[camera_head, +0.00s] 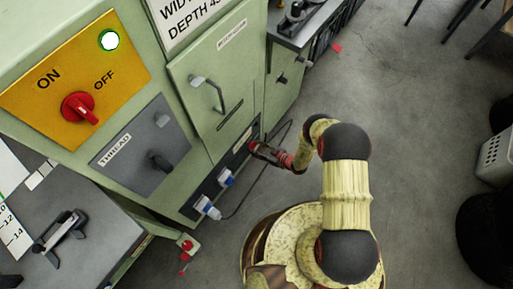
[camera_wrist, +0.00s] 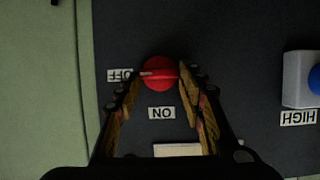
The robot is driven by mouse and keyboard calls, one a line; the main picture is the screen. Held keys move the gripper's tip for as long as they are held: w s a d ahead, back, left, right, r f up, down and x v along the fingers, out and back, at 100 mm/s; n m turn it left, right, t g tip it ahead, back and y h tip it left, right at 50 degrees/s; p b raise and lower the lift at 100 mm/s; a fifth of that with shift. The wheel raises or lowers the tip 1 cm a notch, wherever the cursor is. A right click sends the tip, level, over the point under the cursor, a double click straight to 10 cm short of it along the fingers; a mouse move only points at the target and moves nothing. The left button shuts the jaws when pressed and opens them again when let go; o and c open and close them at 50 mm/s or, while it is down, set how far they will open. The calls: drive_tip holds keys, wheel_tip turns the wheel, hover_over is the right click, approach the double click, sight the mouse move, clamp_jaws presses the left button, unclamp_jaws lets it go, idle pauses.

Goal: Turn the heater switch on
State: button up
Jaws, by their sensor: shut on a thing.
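A round red switch knob (camera_wrist: 158,66) sits on a dark panel (camera_wrist: 235,50) in the wrist view. An OFF label (camera_wrist: 119,75) is at its left and an ON label (camera_wrist: 162,113) is below it. The knob's ridge lies level, with a pale mark towards OFF. My gripper (camera_wrist: 160,84) has one finger on each side of the knob and is shut on it. In the head view my gripper (camera_head: 262,150) reaches the dark low panel on the green cabinet (camera_head: 190,75); the knob is hidden there.
A blue-and-white socket (camera_wrist: 299,80) is right of the knob, above a HIGH label. A larger red switch (camera_head: 78,107) is on a yellow ON/OFF plate (camera_head: 125,70).

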drive_tip(key=c, duration=0.3)
drive_tip(key=shift+s, duration=0.1)
drive_tip(key=n, duration=0.1)
drive_tip(key=n+t, duration=0.1)
drive_tip(key=n+h, duration=0.1)
drive_tip(key=shift+s+a+t, duration=0.25)
drive_tip(key=shift+t, duration=0.15)
drive_tip(key=n+t, duration=0.2)
drive_tip(key=n, duration=0.1)
drive_tip(key=f+n+t, duration=0.1)
drive_tip(key=n, duration=0.3)
drive_tip(key=n+t, duration=0.2)
drive_tip(key=n, duration=0.1)
drive_tip(key=shift+s+a+f+t+h, duration=0.25)
drive_tip(key=shift+s+f+t+h, duration=0.05)
drive_tip(key=shift+s, duration=0.05)
drive_tip(key=shift+n, duration=0.4)
drive_tip(key=o, duration=1.2)
drive_tip(key=shift+c, duration=0.2)
